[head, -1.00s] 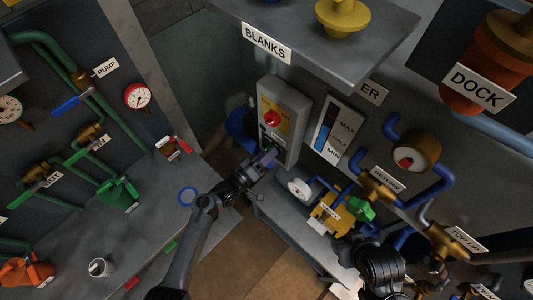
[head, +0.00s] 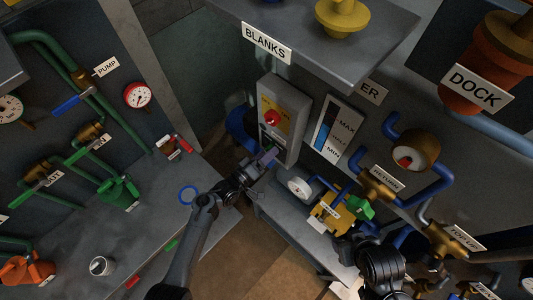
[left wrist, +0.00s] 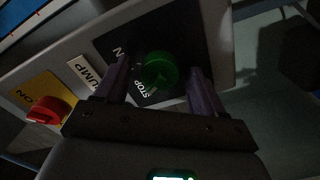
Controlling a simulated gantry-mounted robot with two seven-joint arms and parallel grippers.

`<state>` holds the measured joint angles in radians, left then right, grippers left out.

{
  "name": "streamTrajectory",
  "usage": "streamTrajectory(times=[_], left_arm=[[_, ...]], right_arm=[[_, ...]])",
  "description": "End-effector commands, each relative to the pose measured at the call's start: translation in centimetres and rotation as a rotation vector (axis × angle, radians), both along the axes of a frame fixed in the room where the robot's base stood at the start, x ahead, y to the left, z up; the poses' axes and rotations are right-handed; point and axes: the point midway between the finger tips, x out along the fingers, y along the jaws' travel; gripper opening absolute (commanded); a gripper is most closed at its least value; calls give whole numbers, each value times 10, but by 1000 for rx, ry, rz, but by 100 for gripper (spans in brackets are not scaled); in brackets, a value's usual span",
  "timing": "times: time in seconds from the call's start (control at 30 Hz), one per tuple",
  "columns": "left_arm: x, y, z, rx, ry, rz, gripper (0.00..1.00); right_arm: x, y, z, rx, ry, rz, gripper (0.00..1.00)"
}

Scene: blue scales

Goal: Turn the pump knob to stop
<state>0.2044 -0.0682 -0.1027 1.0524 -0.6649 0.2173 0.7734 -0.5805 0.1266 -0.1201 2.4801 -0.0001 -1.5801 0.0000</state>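The pump knob (left wrist: 159,70) is a round green knob on a black plate (left wrist: 185,45) in the left wrist view, with the words STOP and PUMP beside it. My left gripper (left wrist: 158,76) is open, with its two purple fingers on either side of the knob. A gap shows on the right side; the left finger is close to the knob, and I cannot tell whether it touches. In the head view my left gripper (head: 267,157) is at the lower part of the grey control box (head: 291,102), hiding the knob. My right gripper (head: 378,265) is at the lower right, its fingers unclear.
A red switch (head: 271,117) on a yellow plate sits above on the same box. A level gauge (head: 331,128), pipes and a brass valve (head: 378,190) are to the right. A shelf (head: 310,40) labelled BLANKS overhangs. A grey bench (head: 75,250) is at left.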

Motion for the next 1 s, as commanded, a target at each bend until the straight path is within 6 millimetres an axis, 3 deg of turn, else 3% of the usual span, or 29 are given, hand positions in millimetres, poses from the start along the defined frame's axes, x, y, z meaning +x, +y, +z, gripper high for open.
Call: streamTrajectory(times=[0.37,0.8,1.0], left_arm=[[-11,11,-1,2,0,2,69],[-63,59,-1,2,1,1,69],[-75,72,0,1,-1,0,69]], right_arm=[[0,1,1,3,-1,-2,51],[0,2,-2,10,-1,-6,51],[0,2,-3,10,-1,-6,51]])
